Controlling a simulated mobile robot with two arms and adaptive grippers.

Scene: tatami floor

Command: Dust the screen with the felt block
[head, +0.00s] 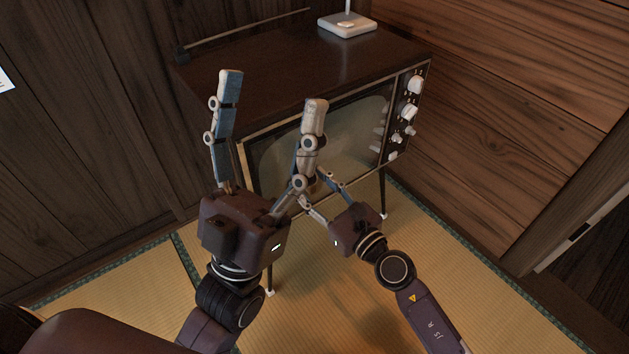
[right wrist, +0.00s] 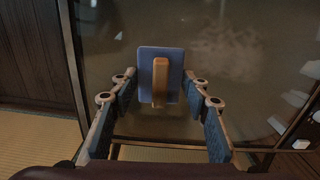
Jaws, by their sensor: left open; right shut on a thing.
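An old television set (head: 285,60) stands on thin legs, its grey screen (head: 352,135) facing me. In the right wrist view the screen (right wrist: 240,85) fills the background, with a pale dusty smudge (right wrist: 228,52) right of the block. My right gripper (right wrist: 160,84) is shut on the felt block (right wrist: 146,62), a blue-grey pad with a tan handle (right wrist: 160,82). The block is in front of the screen; I cannot tell if it touches. In the head view the block is hidden behind my left gripper's finger. My left gripper (head: 272,97) is open and empty, in front of the television.
Control knobs (head: 412,100) line the screen's right side. Wooden walls (head: 520,80) close off the back and right. Tatami floor (head: 440,235) is clear at the right.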

